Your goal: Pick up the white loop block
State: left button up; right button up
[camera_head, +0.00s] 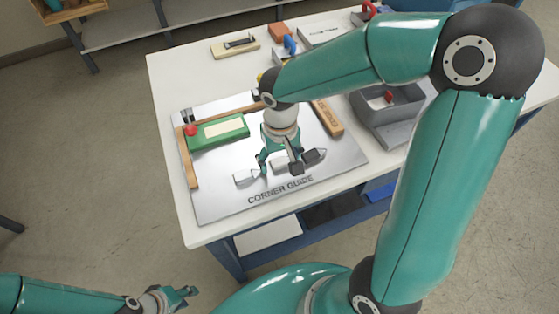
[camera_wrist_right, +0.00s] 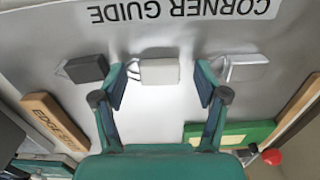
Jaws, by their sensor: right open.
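The white loop block (camera_wrist_right: 159,72) lies on the metal corner guide plate (camera_wrist_right: 150,38), its thin loop on its left side in the right wrist view. My right gripper (camera_wrist_right: 160,78) is open and points down, with one finger on each side of the white block and visible gaps to it. In the head view my right gripper (camera_head: 280,165) is over the plate and mostly hides the white block. My left gripper (camera_head: 180,295) is low at the left, away from the table; whether it is open is unclear.
A dark grey loop block (camera_wrist_right: 88,68) and a silvery loop block (camera_wrist_right: 245,67) flank the white one closely. A green box (camera_head: 218,132), a wooden edge bar (camera_head: 328,117) and a grey bin (camera_head: 390,106) are nearby.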

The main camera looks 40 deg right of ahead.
jog(key=shift+f, duration=0.2)
jog(key=c, duration=1)
jog(key=shift+c, duration=0.2)
